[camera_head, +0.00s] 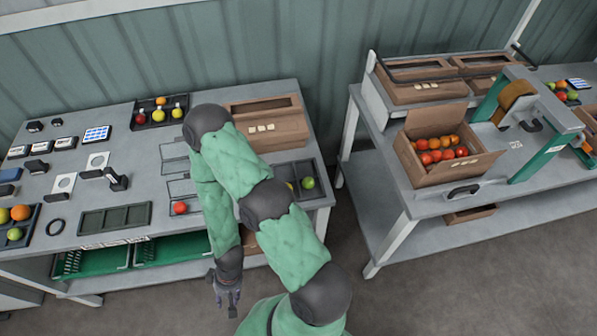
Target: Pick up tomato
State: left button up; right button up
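A red tomato (180,208) sits alone in a shallow wire-framed tray near the front of the left table. An open cardboard box (476,172) on the right table holds several red and orange tomatoes (435,157). A dark tray (136,122) at the back of the left table holds a red fruit, yellow ones and an orange one. My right gripper (226,304) hangs low in front of the left table's front edge, apart from any tomato. Its fingers look spread and empty. My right arm hides part of the table. My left gripper is out of view.
The left table (130,178) also carries a dark compartment tray (115,218), small devices and a cardboard box (270,122). A dark tray with a green fruit (308,183) lies at its right end. Green crates (172,248) sit below. Floor separates the two tables.

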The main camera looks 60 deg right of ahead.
aim_at(308, 182)
jog(key=k+j+z, duration=0.1)
jog(key=z, duration=2)
